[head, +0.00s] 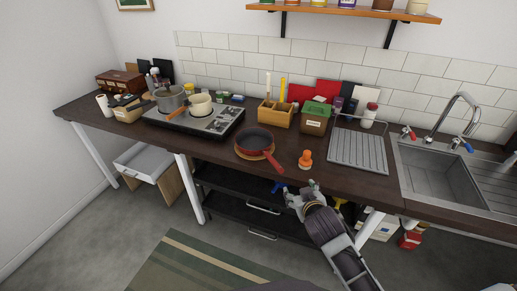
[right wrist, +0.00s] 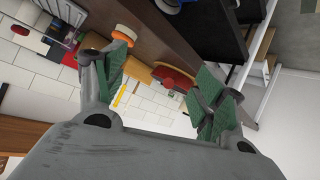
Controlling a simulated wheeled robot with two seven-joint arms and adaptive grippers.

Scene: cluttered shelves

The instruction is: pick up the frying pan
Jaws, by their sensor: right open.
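The frying pan (head: 256,139) has a dark inside and a red rim and handle. It sits on a round wooden board (head: 240,153) on the dark counter, its handle pointing toward the front edge. My right gripper (head: 302,188) is open and empty, just off the counter's front edge, to the right of and in front of the handle. My left gripper is not in view.
An orange-capped item (head: 305,159) stands right of the pan. A stove (head: 212,127) with two pots is to the left. A dish rack (head: 357,150) and a sink (head: 440,177) are to the right. A wooden box (head: 276,114) and a green-lidded container (head: 315,120) stand behind.

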